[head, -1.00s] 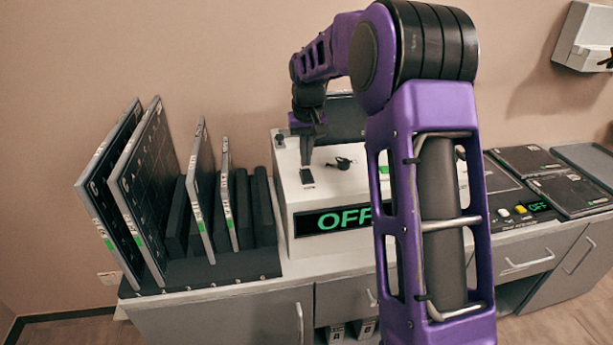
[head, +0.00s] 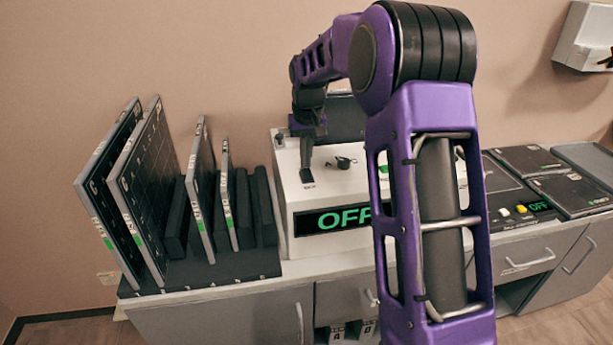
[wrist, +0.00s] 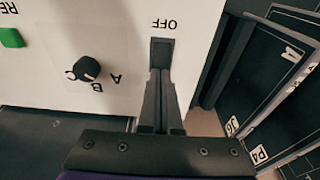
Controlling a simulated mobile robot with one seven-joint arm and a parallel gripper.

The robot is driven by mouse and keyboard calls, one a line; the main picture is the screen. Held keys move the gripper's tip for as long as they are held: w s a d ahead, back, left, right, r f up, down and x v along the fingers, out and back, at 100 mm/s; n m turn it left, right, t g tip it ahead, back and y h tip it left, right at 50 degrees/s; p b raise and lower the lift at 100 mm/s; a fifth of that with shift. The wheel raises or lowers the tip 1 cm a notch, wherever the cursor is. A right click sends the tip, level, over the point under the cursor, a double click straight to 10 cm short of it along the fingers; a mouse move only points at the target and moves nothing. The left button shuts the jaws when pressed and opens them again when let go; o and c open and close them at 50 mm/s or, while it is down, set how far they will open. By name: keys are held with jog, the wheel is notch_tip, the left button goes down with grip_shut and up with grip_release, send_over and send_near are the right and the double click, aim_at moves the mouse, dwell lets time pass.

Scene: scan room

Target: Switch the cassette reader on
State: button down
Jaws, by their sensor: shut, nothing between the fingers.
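The cassette reader (head: 345,190) is a white box on the counter, its front display (head: 343,217) reading OFF in green. Its dark rocker switch (wrist: 161,50) shows in the wrist view next to the printed word OFF. My gripper (head: 306,178) is shut and empty, pointing down at the switch. In the wrist view its fingertips (wrist: 162,73) overlap the near end of the switch; I cannot tell whether they press it. In the head view the fingertips hide most of the switch.
A black knob (wrist: 87,69) marked A, B, C and a green button (wrist: 12,38) sit on the reader's top. A rack (head: 215,270) of upright cassettes stands left of the reader.

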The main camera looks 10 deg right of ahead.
aim_at(306, 170)
jog(key=shift+f+b, duration=0.3)
jog(key=shift+f, duration=0.3)
jog(key=shift+r+p, duration=2.9)
jog(key=shift+r, duration=0.7)
